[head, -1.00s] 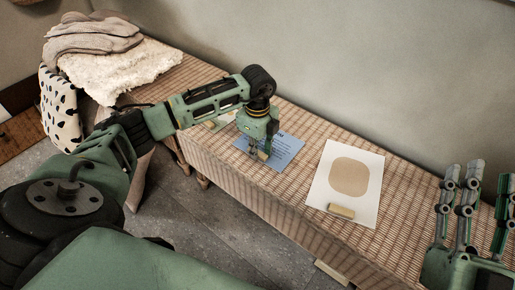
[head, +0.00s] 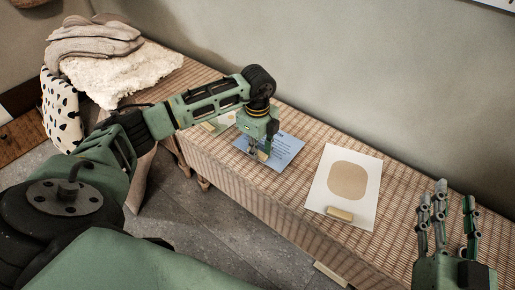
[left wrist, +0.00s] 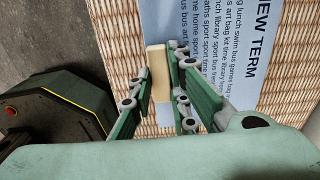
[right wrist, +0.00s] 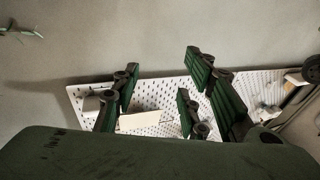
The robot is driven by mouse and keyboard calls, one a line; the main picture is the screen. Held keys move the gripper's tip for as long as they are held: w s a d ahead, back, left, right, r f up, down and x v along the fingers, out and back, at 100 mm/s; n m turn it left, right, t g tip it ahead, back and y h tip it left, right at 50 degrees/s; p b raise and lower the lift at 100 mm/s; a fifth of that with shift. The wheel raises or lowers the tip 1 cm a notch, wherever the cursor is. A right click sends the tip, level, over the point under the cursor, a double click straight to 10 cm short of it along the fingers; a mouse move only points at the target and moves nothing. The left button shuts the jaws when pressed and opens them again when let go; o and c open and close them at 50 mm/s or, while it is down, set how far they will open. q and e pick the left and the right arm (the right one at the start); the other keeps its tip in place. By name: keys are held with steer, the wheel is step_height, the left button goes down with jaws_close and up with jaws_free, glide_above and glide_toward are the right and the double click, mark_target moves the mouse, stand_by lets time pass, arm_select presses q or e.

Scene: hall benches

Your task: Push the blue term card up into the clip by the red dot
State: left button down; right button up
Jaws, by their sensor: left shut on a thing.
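The blue term card (head: 285,148), headed "NEW TERM" in the left wrist view (left wrist: 240,45), lies flat on the woven bench top. A small pale wooden block (left wrist: 158,72) sits at the card's edge. My left gripper (head: 261,153) points down over the card, its fingers closed around the block, which shows between them in the left wrist view. My right gripper (head: 447,200) is open and empty, fingers up, at the lower right of the head view. I cannot make out the clip or the red dot in any view.
A fleece and folded cloth (head: 120,70) sit at the far left. A white pegboard (right wrist: 155,95) shows in the right wrist view.

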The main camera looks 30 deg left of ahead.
arm_select(q)
steer(key=shift+r+p, duration=0.35)
steer(key=shift+r, duration=0.1)
steer(key=shift+r+p, duration=0.3)
steer(key=shift+r, duration=0.05)
steer(key=shift+r+p, duration=0.35)
steer(key=shift+r, duration=0.05)
steer(key=shift+r+p, duration=0.35)
arm_select(e)
steer(key=shift+s+d+f+g+h, duration=0.8)
steer(key=shift+f+g, duration=0.95)
steer(key=shift+f, duration=1.35)
steer(key=shift+s+d+f+g+h, duration=0.5)
steer(key=shift+s+f+g, duration=0.9)
steer(key=shift+f, duration=1.7)
arm_select(q)
steer(key=shift+r+p, duration=0.3)
steer(key=shift+r, duration=0.05)
steer(key=shift+r+p, duration=0.35)
steer(key=shift+r, duration=0.05)
steer(key=shift+r+p, duration=0.6)
steer(key=shift+r, duration=0.05)
arm_select(e)
steer(key=s+d+f+g+h, duration=0.1)
steer(key=s+d+f+g, duration=0.3)
steer(key=s+f+g, duration=0.3)
steer(key=shift+s+f+m+g+h, duration=0.35)
steer(key=shift+s+m+g, duration=0.1)
steer(key=shift+s, duration=1.55)
steer(key=shift+d, duration=0.1)
